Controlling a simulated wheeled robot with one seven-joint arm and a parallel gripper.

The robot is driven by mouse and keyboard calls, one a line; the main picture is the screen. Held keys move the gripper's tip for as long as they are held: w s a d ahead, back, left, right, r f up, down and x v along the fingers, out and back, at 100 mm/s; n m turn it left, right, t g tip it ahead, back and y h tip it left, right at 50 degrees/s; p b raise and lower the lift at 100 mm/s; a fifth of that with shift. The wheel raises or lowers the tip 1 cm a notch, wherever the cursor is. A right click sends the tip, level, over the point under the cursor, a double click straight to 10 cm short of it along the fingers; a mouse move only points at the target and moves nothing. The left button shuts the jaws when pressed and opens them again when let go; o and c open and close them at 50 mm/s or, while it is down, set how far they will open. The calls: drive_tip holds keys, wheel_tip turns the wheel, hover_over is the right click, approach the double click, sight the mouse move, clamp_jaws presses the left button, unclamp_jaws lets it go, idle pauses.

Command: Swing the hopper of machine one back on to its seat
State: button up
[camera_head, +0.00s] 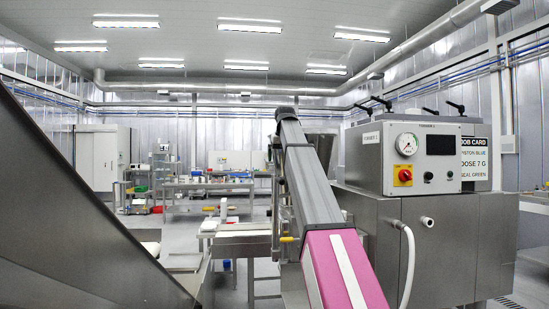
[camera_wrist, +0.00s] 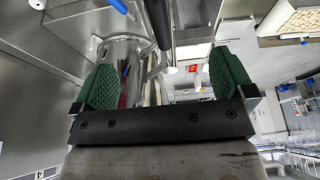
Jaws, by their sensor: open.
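My gripper (camera_wrist: 163,82) is open in the wrist view, with a green ribbed pad on each side. A shiny rounded steel part (camera_wrist: 128,65), possibly the hopper, shows beyond and between the pads. A dark rod (camera_wrist: 161,25) runs down near it from the top edge. I cannot tell whether a pad touches either of them. In the head view my arm reaches away from me and hides the gripper. A dark steel shape (camera_head: 320,155) shows partly behind the arm; I cannot tell whether it is the hopper. The seat cannot be made out.
A steel machine (camera_head: 430,230) with a gauge and a red-yellow switch stands close on the right. A large sloping steel panel (camera_head: 70,230) fills the left foreground. Behind are a bench with items (camera_head: 205,185) and a white cabinet (camera_head: 97,160). Some floor shows between.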

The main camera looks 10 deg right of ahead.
sight(280, 181)
drive_tip(key=shift+x, duration=5.95)
drive_tip(key=c, duration=1.6)
